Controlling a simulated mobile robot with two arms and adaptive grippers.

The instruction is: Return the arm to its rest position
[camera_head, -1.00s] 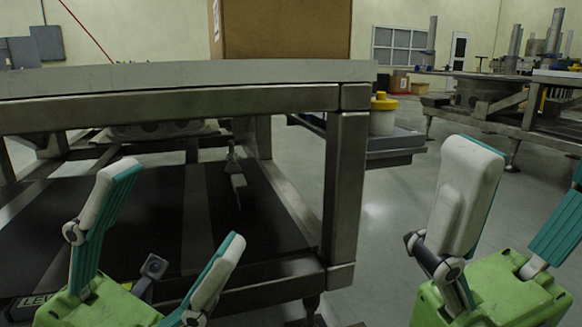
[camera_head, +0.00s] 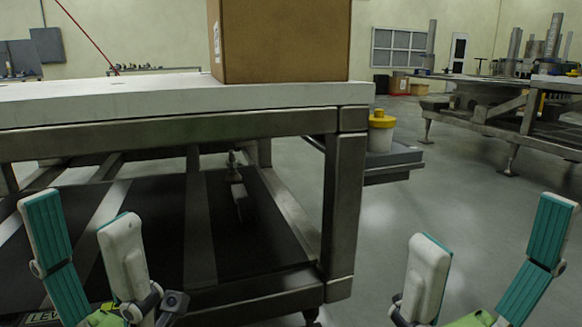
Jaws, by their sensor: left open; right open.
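My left gripper (camera_head: 88,242) is at the lower left, in front of the metal table frame. Its two white and teal fingers point up and stand apart, with nothing between them. My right gripper (camera_head: 488,262) is at the lower right, over the grey floor to the right of the table. Its fingers are also spread wide and empty. Only the tops of the green gripper bodies show at the bottom edge.
A metal table (camera_head: 180,100) with a pale top fills the left and middle. A cardboard box (camera_head: 282,42) stands on it. A yellow-lidded container (camera_head: 381,132) sits on a side shelf (camera_head: 394,160). Another workbench (camera_head: 520,115) is at the back right. The floor between is clear.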

